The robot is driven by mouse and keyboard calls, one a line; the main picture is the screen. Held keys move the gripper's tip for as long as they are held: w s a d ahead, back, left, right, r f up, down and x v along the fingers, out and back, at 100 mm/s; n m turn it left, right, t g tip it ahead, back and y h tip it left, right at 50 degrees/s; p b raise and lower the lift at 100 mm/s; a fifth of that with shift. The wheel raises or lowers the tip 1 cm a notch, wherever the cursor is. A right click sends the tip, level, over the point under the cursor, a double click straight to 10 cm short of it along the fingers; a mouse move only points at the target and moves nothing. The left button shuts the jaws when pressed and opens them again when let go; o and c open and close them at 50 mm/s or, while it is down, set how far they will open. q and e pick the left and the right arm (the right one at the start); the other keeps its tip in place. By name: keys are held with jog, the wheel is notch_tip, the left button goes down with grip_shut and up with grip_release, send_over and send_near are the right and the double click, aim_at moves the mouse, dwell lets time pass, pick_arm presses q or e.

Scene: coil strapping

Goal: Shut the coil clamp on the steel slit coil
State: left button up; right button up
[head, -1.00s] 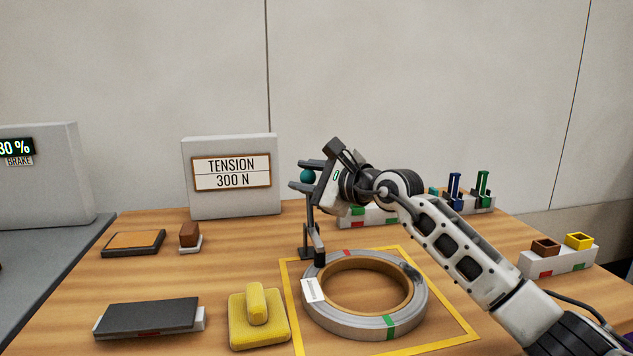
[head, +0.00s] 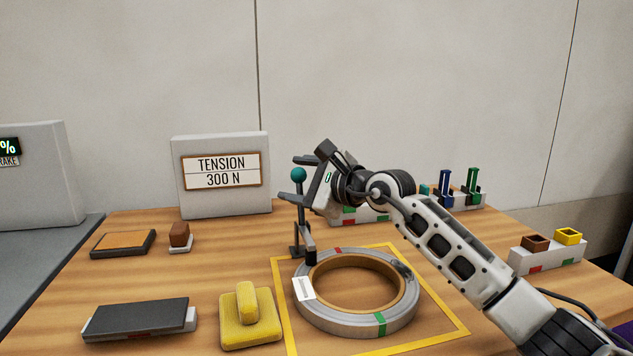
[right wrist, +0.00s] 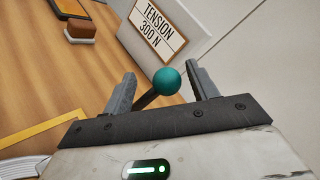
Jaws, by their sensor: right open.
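The steel slit coil (head: 395,321) lies flat inside a yellow square outline on the table, with a white label and green and red marks. The coil clamp (head: 309,246) stands at its back left edge, its dark arm reaching over the coil's rim. The clamp's lever rises upright to a teal ball knob (head: 299,174). My right gripper (head: 299,178) is open, its fingers on either side of the knob. In the right wrist view the knob (right wrist: 166,81) sits between the two spread fingers, with visible gaps. My left gripper is not in view.
A yellow block with a handle (head: 250,318) and a dark flat pad (head: 136,318) lie left of the coil. A tension sign (head: 221,172) stands behind. Bins (head: 547,257) and blue and green upright pieces (head: 473,188) are at the right.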

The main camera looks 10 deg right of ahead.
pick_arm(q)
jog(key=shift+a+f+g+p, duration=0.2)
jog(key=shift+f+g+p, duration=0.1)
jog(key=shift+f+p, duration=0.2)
pick_arm(e)
jog(key=v, duration=1.5)
jog(key=shift+s+d, duration=0.25)
jog(key=shift+d, duration=0.05)
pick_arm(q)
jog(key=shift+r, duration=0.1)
